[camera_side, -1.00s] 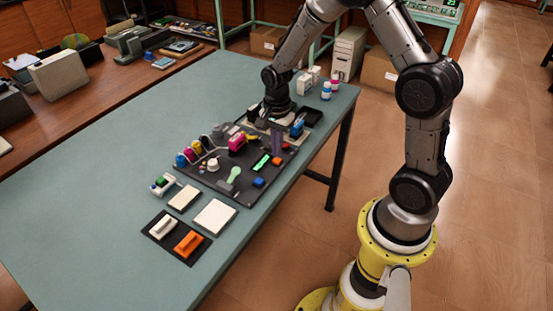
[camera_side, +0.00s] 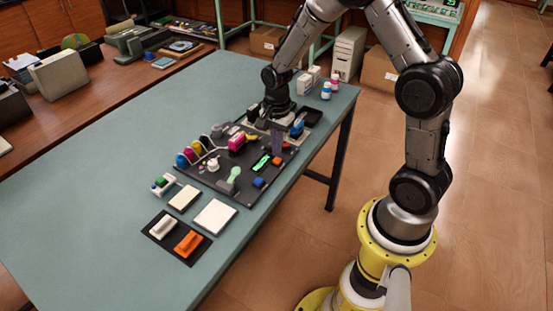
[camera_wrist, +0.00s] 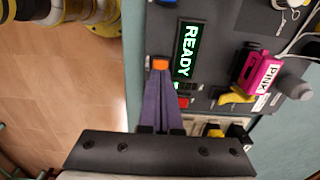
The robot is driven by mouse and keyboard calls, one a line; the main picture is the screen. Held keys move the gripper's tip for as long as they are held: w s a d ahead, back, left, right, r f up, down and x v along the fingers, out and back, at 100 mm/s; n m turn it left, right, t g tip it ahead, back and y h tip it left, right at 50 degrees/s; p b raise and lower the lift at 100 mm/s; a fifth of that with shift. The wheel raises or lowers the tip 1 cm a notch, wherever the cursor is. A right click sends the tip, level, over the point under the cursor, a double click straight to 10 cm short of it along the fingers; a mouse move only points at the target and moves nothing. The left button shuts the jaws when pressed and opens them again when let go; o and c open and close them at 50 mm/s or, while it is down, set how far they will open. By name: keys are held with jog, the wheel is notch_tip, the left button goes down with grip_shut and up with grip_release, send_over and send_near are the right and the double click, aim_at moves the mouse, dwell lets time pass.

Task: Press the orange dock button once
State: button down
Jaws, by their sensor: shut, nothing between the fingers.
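The orange dock button (camera_wrist: 160,62) is a small square on the dark panel (camera_wrist: 218,45), beside the green READY display (camera_wrist: 187,48). It also shows in the side view (camera_side: 277,161). My gripper (camera_wrist: 160,73) has its purple fingers shut together with nothing between them. In the wrist view the fingertips overlap the lower edge of the orange button. In the side view my gripper (camera_side: 277,152) points down just above the button. I cannot tell whether the tips touch it.
A red button (camera_wrist: 183,102) sits close to the fingers. A blue button (camera_side: 258,182), a pink box (camera_side: 237,142) and coloured cylinders (camera_side: 191,155) stand on the panel. White pads (camera_side: 214,216) and a black tray with white and orange handles (camera_side: 163,243) lie nearer.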

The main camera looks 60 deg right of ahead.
aim_at(278, 161)
jog(key=shift+f, duration=1.05)
dwell(0.6)
jog(key=shift+r, duration=3.55)
jog(key=shift+s+a+f+n, duration=0.1)
jog(key=shift+s+n, duration=0.2)
jog(key=shift+n, duration=0.6)
jog(key=s+a+r+n+t, duration=0.2)
jog(key=s+a+r+n, duration=0.2)
jog(key=s+r+n, duration=0.4)
jog(key=s+a+r+n+t, duration=0.3)
jog(key=s+r+n, duration=0.5)
jog(key=s, duration=0.3)
jog(key=shift+a+r+t, duration=0.3)
jog(key=shift+a+r, duration=0.3)
jog(key=shift+a, duration=0.05)
